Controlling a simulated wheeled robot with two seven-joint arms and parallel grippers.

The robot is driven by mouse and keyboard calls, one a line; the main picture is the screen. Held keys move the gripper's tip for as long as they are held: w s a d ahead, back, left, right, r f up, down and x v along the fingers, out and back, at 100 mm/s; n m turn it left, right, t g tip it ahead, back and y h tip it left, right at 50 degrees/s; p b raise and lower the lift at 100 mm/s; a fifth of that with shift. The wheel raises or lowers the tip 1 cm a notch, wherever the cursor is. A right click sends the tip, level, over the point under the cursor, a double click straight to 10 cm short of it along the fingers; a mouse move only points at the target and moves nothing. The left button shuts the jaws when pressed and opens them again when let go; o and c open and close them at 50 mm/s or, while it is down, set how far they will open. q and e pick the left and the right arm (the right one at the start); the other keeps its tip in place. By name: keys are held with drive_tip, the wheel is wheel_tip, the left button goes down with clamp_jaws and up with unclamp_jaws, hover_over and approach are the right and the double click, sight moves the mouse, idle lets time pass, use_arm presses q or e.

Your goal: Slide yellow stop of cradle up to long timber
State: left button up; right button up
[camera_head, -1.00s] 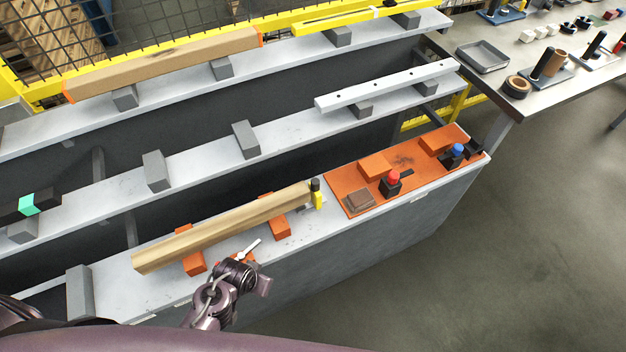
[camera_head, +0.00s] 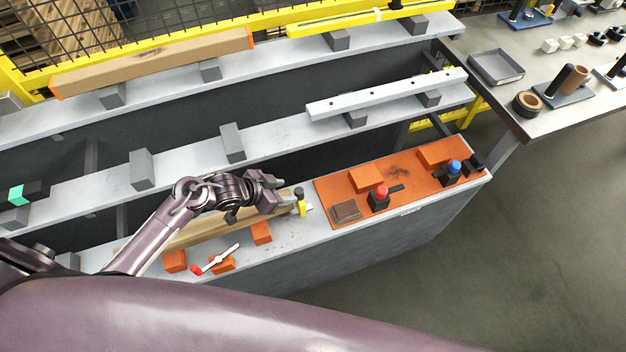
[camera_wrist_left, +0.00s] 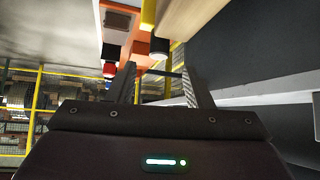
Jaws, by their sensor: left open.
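The long timber (camera_head: 190,236) lies on orange supports on the near shelf, partly hidden behind my left arm. The yellow stop (camera_head: 302,209) stands upright at the timber's right end, with a black knob on top. Whether stop and timber touch, I cannot tell. My left gripper (camera_head: 284,196) is over the timber's right end, just left of the knob. In the left wrist view my left gripper (camera_wrist_left: 160,76) is open and empty. The black knob (camera_wrist_left: 159,48) appears beyond the gap between its fingers, with the yellow stop (camera_wrist_left: 148,14) and timber (camera_wrist_left: 190,18) above. My right gripper is not in view.
A white lever with a red tip (camera_head: 215,261) lies in front of the timber. An orange panel (camera_head: 335,193) with red and blue knobs sits to the right. Behind, a white drilled bar (camera_head: 390,94) rests on the middle shelf. Floor at right is clear.

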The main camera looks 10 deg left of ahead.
sight(298, 191)
use_arm(q)
drive_tip(key=shift+x, duration=0.9)
drive_tip(key=x, duration=0.5)
drive_tip(key=shift+w, duration=0.1)
drive_tip(key=shift+w+d+f, duration=0.1)
drive_tip(key=shift+d+f, duration=0.05)
drive_tip(key=shift+f, duration=0.05)
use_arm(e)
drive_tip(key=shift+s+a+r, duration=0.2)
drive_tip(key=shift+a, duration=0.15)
use_arm(q)
drive_tip(key=shift+c, duration=0.5)
clamp_jaws()
